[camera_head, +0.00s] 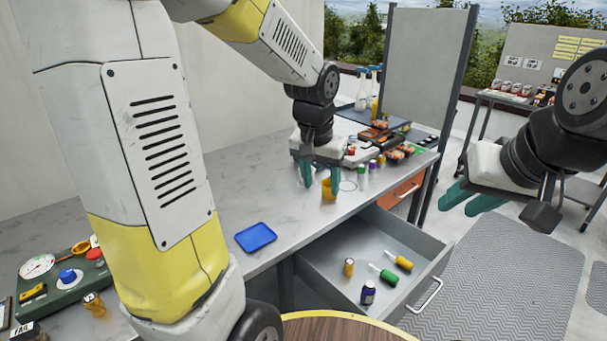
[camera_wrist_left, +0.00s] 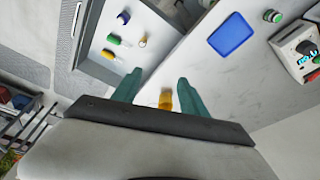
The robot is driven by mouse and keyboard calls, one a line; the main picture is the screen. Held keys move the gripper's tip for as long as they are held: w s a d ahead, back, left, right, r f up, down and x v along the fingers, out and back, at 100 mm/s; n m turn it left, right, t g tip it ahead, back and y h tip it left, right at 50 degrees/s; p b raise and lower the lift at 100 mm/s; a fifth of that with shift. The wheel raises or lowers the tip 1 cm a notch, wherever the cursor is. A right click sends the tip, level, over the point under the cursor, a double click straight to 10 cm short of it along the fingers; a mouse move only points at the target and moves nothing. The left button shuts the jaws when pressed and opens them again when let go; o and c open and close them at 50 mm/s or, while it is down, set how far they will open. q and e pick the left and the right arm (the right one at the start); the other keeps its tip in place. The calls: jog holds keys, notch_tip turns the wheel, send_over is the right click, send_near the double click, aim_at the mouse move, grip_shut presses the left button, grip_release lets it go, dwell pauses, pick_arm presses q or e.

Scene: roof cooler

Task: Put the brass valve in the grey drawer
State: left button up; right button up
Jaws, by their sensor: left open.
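The grey drawer (camera_head: 405,307) is pulled out below the bench. A small brass-coloured piece (camera_head: 348,267), which looks like the brass valve, stands inside it near its left side; the left wrist view also shows this piece (camera_wrist_left: 142,42). My left gripper (camera_head: 320,180) is open just above the bench top, behind the drawer. A yellow-orange object (camera_head: 328,190) is by its fingertips; in the left wrist view this object (camera_wrist_left: 166,99) shows between the fingers, and I cannot tell if they touch it. My right gripper (camera_head: 470,200) hangs right of the bench, with no object visible in it.
The drawer also holds a green-handled tool (camera_head: 384,274), a yellow-handled tool (camera_head: 398,260) and a purple bottle (camera_head: 368,292). A blue tray (camera_head: 255,238) lies on the bench. Trays and bottles crowd the bench's back end. Another brass-coloured item (camera_head: 94,304) stands at left.

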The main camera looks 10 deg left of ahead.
pick_arm(q)
jog(key=s+a+r+n+t, duration=0.1)
jog(key=s+r, duration=0.3)
jog(key=s, duration=0.3)
jog(key=s+a+r+n+t+h, duration=0.1)
jog(key=s+a+r+t, duration=0.1)
jog(key=s+r, duration=0.2)
jog(key=s, duration=0.3)
jog(key=shift+s+a+r+h, duration=0.25)
jog(key=shift+s+r+h, duration=0.05)
jog(key=shift+s+r, duration=0.05)
